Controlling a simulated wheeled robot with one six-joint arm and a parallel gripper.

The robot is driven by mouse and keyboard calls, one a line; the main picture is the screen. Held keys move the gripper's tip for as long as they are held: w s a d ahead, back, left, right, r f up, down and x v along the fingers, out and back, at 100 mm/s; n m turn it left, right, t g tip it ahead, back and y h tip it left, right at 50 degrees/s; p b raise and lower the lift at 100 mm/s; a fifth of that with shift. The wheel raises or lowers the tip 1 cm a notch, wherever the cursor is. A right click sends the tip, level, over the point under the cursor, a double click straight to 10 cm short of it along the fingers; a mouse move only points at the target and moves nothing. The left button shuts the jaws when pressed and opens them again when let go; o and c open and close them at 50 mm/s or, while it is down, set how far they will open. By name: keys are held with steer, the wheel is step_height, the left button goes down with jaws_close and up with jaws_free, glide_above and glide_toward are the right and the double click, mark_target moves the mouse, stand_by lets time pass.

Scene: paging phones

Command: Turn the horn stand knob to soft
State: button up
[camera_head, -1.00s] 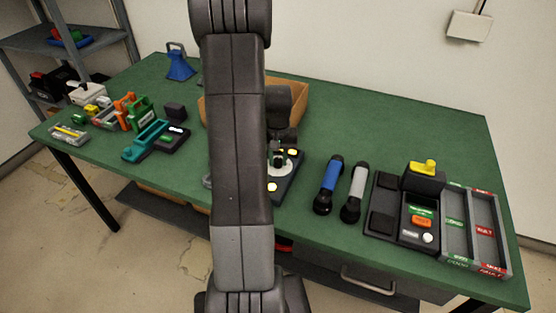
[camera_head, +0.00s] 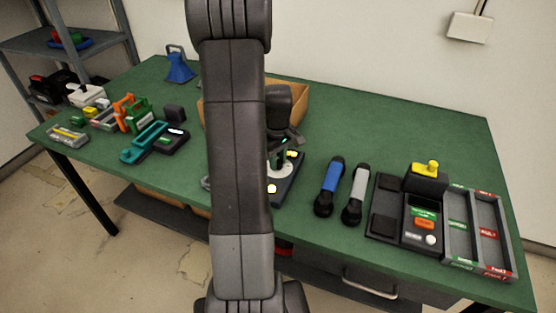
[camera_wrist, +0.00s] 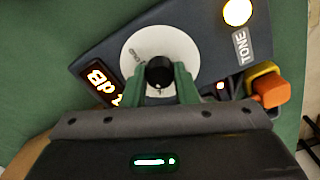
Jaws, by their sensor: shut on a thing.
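The horn stand (camera_wrist: 215,40) is a dark panel with a round white dial (camera_wrist: 183,52), a black knob (camera_wrist: 159,70) at its centre, and a lit orange display reading "dB" in part (camera_wrist: 97,80). My gripper (camera_wrist: 159,80) has its green fingers on either side of the black knob and is shut on it. A small white mark shows on the knob. Dial lettering at the left reads "LOUD"; the rest is hidden by the fingers. In the head view, the stand (camera_head: 291,176) is partly behind my arm.
A round light beside a "TONE" label (camera_wrist: 240,45) and an orange-and-yellow part (camera_wrist: 268,88) sit close to the fingers. A blue flashlight (camera_head: 329,187) and a grey flashlight (camera_head: 355,193) lie right of the stand. A cardboard box (camera_head: 294,101) stands behind. The back right is clear.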

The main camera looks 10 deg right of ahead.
mark_target(278, 161)
steer(key=shift+r+n, duration=0.1)
steer(key=shift+n, duration=0.2)
steer(key=o, duration=1)
step_height(278, 161, up, 14)
steer(key=shift+f, duration=0.25)
step_height(278, 161, down, 14)
steer(key=shift+r, duration=0.15)
stand_by(0.5)
